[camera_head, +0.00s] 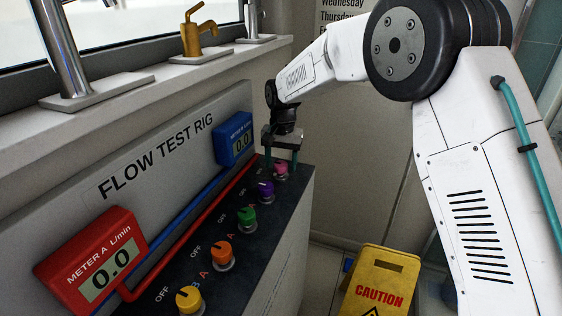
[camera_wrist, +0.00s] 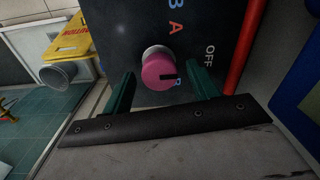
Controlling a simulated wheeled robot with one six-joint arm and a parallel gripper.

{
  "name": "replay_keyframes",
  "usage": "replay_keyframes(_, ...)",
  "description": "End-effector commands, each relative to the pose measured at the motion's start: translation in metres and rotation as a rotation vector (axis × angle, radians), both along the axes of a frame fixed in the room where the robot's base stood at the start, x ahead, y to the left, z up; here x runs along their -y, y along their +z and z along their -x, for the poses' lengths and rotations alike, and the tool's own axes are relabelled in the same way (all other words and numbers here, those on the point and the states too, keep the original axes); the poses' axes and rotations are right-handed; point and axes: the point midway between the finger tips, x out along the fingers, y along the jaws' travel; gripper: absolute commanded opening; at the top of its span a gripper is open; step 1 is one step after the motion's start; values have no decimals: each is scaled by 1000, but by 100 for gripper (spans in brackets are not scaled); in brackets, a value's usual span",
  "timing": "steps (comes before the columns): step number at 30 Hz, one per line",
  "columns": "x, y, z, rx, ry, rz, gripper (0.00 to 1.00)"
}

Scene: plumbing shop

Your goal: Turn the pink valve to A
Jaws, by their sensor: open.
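The pink valve (camera_wrist: 157,66) is a round pink knob on the dark panel top. A dark pointer mark on it runs toward its right edge in the wrist view. A red A and a blue B are printed above it, OFF to its right, and a partly hidden letter at its lower right. In the head view the pink valve (camera_head: 281,170) is at the far end of the valve row. My gripper (camera_wrist: 160,72) is open, its two green fingers on either side of the knob with gaps visible. In the head view my gripper (camera_head: 281,160) is over the far end of the panel.
Purple (camera_head: 265,190), green (camera_head: 246,219), orange (camera_head: 222,252) and yellow (camera_head: 189,299) valves line the panel toward the near end. Blue meter B (camera_head: 233,138) and red meter A (camera_head: 92,262) both read 0.0. A yellow caution sign (camera_head: 380,285) stands on the floor.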

Motion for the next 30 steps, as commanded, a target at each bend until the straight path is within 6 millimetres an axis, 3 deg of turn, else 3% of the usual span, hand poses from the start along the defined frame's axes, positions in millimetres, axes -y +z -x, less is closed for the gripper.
replay_keyframes(1,0,0,0,0,0,0,60)
replay_keyframes(6,0,0,0,0,0,0,15)
replay_keyframes(19,0,1,0,0,67,0,15)
replay_keyframes(30,-1,1,0,-1,354,0,15)
